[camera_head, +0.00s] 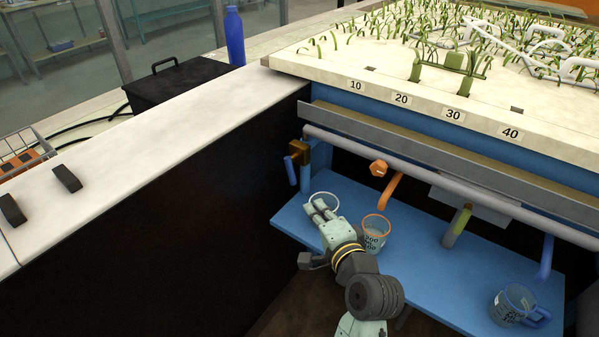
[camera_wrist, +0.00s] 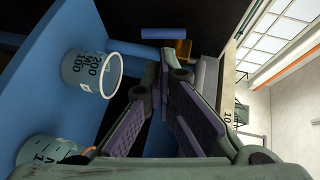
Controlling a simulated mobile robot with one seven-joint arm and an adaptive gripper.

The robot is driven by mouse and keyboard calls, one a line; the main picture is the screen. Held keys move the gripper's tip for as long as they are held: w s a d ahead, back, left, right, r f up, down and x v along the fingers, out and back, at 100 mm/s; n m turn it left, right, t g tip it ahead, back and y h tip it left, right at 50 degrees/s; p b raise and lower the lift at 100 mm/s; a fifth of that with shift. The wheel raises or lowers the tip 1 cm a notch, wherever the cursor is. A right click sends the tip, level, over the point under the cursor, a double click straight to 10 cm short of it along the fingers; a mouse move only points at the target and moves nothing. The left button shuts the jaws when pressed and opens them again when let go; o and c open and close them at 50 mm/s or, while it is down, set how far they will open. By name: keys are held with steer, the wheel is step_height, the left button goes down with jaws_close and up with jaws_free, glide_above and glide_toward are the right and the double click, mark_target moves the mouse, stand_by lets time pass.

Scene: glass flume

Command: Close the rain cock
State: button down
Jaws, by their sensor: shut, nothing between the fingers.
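A brass cock (camera_head: 318,155) with a blue lever (camera_head: 292,170) sits at the left end of the grey pipe, above a blue downpipe (camera_head: 305,180). No label names it as the rain cock. In the wrist view the brass body (camera_wrist: 183,48) and the blue lever (camera_wrist: 163,33) show beyond my fingertips. My gripper (camera_head: 319,207) is below the cock, over the blue shelf, apart from the lever. In the wrist view its purple-padded fingers (camera_wrist: 172,76) point toward the cock, with nothing held between them.
A white-rimmed beaker (camera_head: 324,198) and an orange-rimmed beaker (camera_head: 375,232) stand on the blue shelf (camera_head: 440,270) close to my gripper. A dark wall (camera_head: 200,210) bounds the left.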

steer(key=w+f+b, duration=0.1)
steer(key=b, duration=0.3)
glide_toward(292, 175)
steer(key=x, duration=0.6)
steer(key=shift+w+a+f, duration=0.1)
steer(key=shift+w+a, duration=0.05)
steer(key=shift+w, duration=0.35)
